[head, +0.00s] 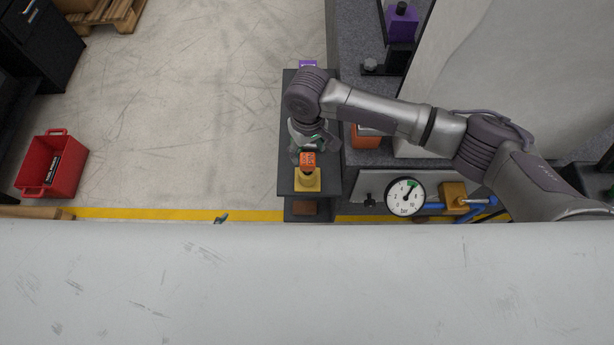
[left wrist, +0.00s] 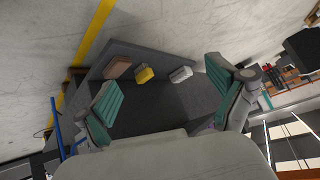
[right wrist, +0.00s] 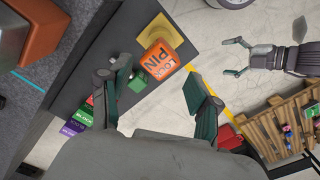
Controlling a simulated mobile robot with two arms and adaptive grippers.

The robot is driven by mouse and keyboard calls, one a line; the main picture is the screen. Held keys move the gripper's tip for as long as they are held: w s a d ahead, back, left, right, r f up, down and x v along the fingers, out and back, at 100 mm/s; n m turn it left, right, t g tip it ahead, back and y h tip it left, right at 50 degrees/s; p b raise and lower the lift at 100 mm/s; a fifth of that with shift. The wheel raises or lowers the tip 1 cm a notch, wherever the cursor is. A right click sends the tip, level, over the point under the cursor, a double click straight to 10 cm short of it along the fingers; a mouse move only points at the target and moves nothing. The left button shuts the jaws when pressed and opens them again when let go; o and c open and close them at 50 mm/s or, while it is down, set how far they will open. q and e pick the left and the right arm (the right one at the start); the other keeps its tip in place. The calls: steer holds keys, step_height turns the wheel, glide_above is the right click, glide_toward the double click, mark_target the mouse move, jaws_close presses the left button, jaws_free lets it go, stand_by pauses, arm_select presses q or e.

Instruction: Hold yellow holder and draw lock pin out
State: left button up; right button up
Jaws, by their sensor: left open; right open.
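The yellow holder (head: 307,182) sits on a narrow dark bench, with the orange lock pin (head: 308,159) at it. In the right wrist view the pin (right wrist: 160,62), lettered "LOCK PIN", stands over the yellow holder (right wrist: 158,28). My right gripper (head: 307,142) is above the bench beside the pin; its open, empty fingers (right wrist: 158,103) are apart from it. My left gripper (head: 221,218) shows only a tip left of the bench; the rest is hidden. In the left wrist view its fingers (left wrist: 168,98) are spread and empty, facing the bench's side. It also shows in the right wrist view (right wrist: 235,57).
A small green block (right wrist: 137,83) lies near the pin. A brown block (head: 305,207) is at the bench's near end. A gauge (head: 405,196) and blue-handled valve (head: 455,196) stand right of it. A red crate (head: 70,172) is far left; floor between is clear.

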arm_select(q)
steer(key=w+d+r+m+t+h, duration=0.1)
steer(key=w+d+r+m+h, duration=0.35)
steer(key=w+r, duration=0.45)
steer(key=m+g+h, duration=0.5)
steer(key=m+g, duration=0.1)
steer(key=g, duration=0.2)
glide_toward(304, 176)
steer(key=w+f, duration=0.3)
steer(key=g, duration=0.2)
steer(key=shift+m+y, duration=0.25)
steer(key=shift+m, duration=0.1)
steer(key=shift+x, duration=5)
steer(key=shift+r, duration=0.1)
steer(key=shift+c, duration=0.2)
steer(key=c, duration=1.6)
steer(key=shift+o, duration=0.2)
steer(key=shift+s, duration=0.1)
